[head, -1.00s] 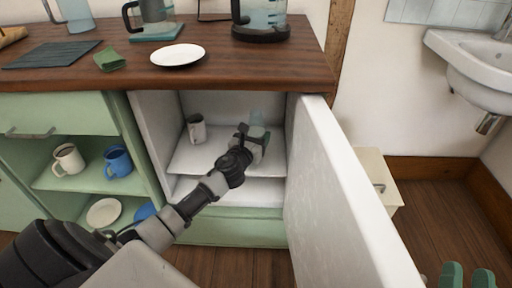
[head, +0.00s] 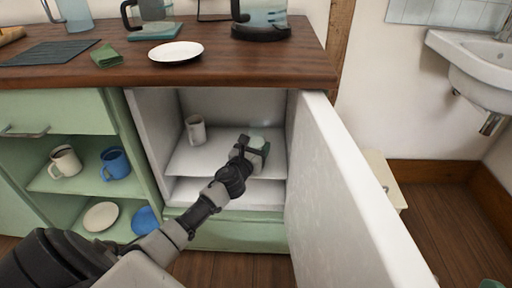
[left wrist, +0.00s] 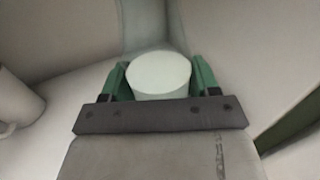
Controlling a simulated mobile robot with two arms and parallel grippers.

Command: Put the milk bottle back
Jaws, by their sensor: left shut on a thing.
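The milk bottle (head: 259,141) shows as a pale, greenish top inside the open white compartment, at the right end of its upper shelf. My left gripper (head: 255,150) is shut around it. In the left wrist view the bottle's round pale top (left wrist: 160,74) sits between the two green fingers. Its lower part is hidden by the gripper, so I cannot tell whether its base touches the shelf. Only a green tip of my right gripper (head: 491,284) shows at the bottom right edge.
A light mug (head: 195,130) stands left of the bottle on the shelf (head: 196,160). The open white door (head: 345,200) borders the right side. The wooden counter (head: 230,65) overhangs above. Open green shelves with mugs (head: 114,163) lie left.

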